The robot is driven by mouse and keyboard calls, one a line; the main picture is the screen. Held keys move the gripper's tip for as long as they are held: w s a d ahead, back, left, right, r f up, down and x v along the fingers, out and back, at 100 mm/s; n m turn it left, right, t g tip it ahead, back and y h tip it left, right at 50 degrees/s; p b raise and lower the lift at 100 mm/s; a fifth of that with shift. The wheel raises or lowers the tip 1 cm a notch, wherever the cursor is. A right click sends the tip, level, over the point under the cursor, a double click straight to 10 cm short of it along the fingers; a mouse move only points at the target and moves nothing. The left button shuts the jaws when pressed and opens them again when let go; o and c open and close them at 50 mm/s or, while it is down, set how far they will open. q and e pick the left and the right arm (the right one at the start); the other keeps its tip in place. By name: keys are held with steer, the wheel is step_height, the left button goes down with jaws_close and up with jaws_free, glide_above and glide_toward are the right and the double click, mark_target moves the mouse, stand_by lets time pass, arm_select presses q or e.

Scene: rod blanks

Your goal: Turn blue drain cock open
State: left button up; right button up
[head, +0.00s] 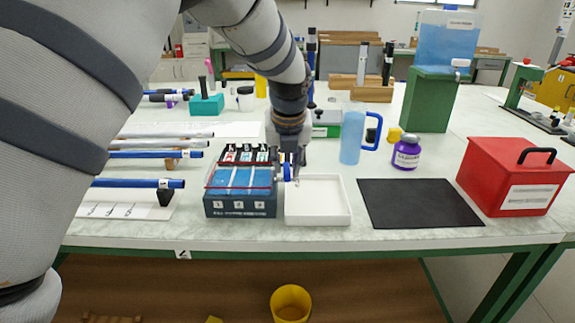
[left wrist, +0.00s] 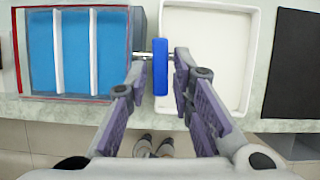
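The blue drain cock (head: 287,172) sticks out from the right side of a dark tank (head: 240,207) with blue-filled compartments. In the left wrist view the cock's blue handle (left wrist: 160,75) lies lengthwise between the two fingers of my left gripper (left wrist: 161,72), on a thin metal stem from the tank wall. The fingers stand on either side of the handle with small gaps, so the gripper looks open around it. In the head view my left gripper (head: 290,160) comes down from above beside the tank and partly hides the cock. My right gripper is in neither view.
A white tray (head: 318,220) sits right of the tank, beside the cock. A black mat (head: 418,203), a red box (head: 500,180), a purple jar (head: 406,155) and a blue mug (head: 352,140) are further right. Blue-ended rods (head: 140,183) lie on the left.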

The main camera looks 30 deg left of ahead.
arm_select(q)
steer(key=shift+w+a+f, duration=0.1)
steer(key=shift+w+f, duration=0.1)
steer(key=shift+f, duration=0.3)
jaws_close()
